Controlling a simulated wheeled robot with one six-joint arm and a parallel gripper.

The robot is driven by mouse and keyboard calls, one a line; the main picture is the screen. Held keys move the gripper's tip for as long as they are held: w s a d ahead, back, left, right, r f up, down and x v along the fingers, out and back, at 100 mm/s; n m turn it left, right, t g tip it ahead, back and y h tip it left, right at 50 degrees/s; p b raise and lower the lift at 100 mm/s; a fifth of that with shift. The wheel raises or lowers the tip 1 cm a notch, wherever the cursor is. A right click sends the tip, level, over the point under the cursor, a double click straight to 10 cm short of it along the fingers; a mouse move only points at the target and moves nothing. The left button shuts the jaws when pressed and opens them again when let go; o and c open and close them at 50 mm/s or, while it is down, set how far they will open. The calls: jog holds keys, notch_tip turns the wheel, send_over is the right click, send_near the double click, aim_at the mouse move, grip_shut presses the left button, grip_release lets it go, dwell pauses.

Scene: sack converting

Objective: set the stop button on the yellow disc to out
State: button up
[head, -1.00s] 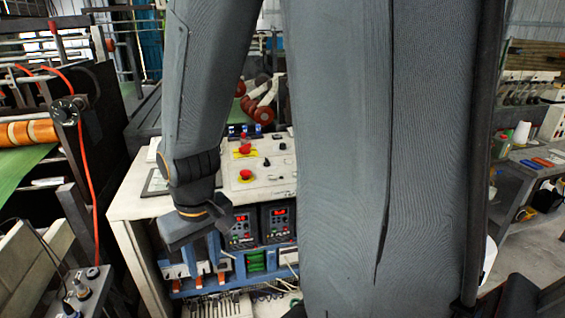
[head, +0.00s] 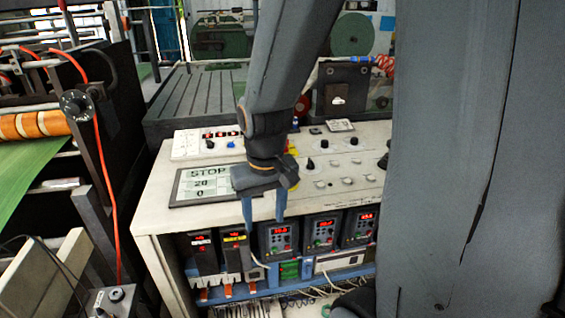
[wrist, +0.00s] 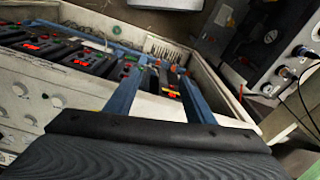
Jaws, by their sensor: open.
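The stop button on the yellow disc is mostly hidden behind my arm in the head view; a sliver of yellow (head: 294,184) beside the wrist may be its disc. I cannot see whether the button is in or out. My gripper (head: 264,214) is open and empty, its two blue fingers pointing down near the front edge of the white control desk (head: 160,222). In the wrist view the fingers of my gripper (wrist: 162,70) are apart, with the desk's front modules beyond them, and no stop button shows there.
A display panel (head: 206,172) reading STOP lies left of my gripper. Knobs (head: 320,183) are to its right, and modules with red digits (head: 321,233) sit below the desk edge. A red cable (head: 104,200) hangs at the left.

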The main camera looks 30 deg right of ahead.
jog(key=w+d+r, duration=0.1)
jog(key=w, duration=0.1)
jog(key=w+d+r+m, duration=0.1)
jog(key=w+d, duration=0.1)
jog(key=w+d+r+m+p, duration=0.1)
jog(key=w+d, duration=0.1)
jog(key=w, duration=0.1)
jog(key=shift+w+d+r, duration=0.1)
jog(key=shift+r, duration=0.2)
jog(key=w+d+r+m, duration=0.1)
jog(key=w+d, duration=0.1)
jog(key=w+d+r+m, duration=0.1)
jog(key=w+d, duration=0.1)
jog(key=d, duration=0.1)
jog(key=w+d+r+g+p, duration=0.1)
jog(key=w+d+r, duration=0.1)
jog(key=d, duration=0.1)
jog(key=shift+d+m, duration=0.25)
jog(key=shift+m, duration=0.15)
jog(key=shift+w+d+f, duration=0.1)
jog(key=shift+w+d, duration=0.05)
jog(key=shift+d, duration=0.05)
notch_tip(320, 180, down, 7)
jog(key=shift+f+p, duration=0.2)
jog(key=shift+p, duration=1)
jog(key=shift+a, duration=0.1)
jog(key=shift+c, duration=0.2)
